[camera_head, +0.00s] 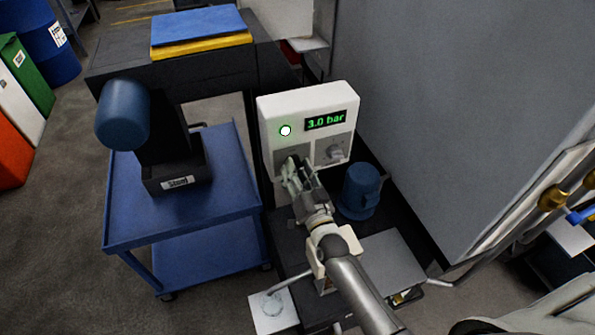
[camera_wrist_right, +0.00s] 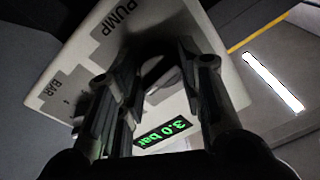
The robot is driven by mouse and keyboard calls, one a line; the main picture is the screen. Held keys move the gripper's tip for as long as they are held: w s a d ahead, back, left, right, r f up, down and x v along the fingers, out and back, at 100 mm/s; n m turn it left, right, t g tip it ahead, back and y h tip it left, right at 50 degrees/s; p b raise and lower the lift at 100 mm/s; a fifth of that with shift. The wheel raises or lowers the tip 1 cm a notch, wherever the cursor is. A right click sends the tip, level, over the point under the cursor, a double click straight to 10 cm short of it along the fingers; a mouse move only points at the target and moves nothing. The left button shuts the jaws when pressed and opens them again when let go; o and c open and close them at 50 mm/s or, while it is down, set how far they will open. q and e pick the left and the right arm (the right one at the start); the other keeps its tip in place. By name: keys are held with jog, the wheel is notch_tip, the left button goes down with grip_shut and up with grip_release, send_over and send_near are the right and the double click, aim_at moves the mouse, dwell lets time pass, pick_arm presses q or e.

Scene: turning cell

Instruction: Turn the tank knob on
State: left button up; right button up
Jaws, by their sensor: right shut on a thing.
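A white control box (camera_head: 268,108) shows a green "3.0 bar" readout (camera_head: 325,121) and a lit white round lamp (camera_head: 285,131). Two grey knob plates sit below them. The right-hand knob (camera_head: 335,152) is uncovered. My right gripper (camera_head: 295,172) is at the left-hand plate (camera_head: 291,154), its fingers shut on a knob there that they mostly hide. In the right wrist view, my right gripper (camera_wrist_right: 165,80) is over the box face, with a "PUMP" label (camera_wrist_right: 118,20) and the readout (camera_wrist_right: 168,130) beside it. I cannot read a "tank" label. My left gripper is not in view.
A blue cart (camera_head: 230,170) with a dark bin (camera_head: 178,182) and a blue cylinder (camera_head: 122,115) stands left of the box. A blue motor-like part (camera_head: 360,190) stands close to the right of my gripper. A large grey cabinet wall (camera_head: 450,100) is on the right.

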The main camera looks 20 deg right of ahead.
jog(key=shift+m, duration=0.6)
jog(key=o, duration=1)
jog(key=shift+o, duration=0.2)
jog(key=shift+s, duration=0.1)
jog(key=s+f, duration=0.1)
jog(key=s, duration=1)
jog(key=shift+s+d+f, duration=0.15)
jog(key=shift+s+f, duration=0.05)
jog(key=shift+s, duration=0.2)
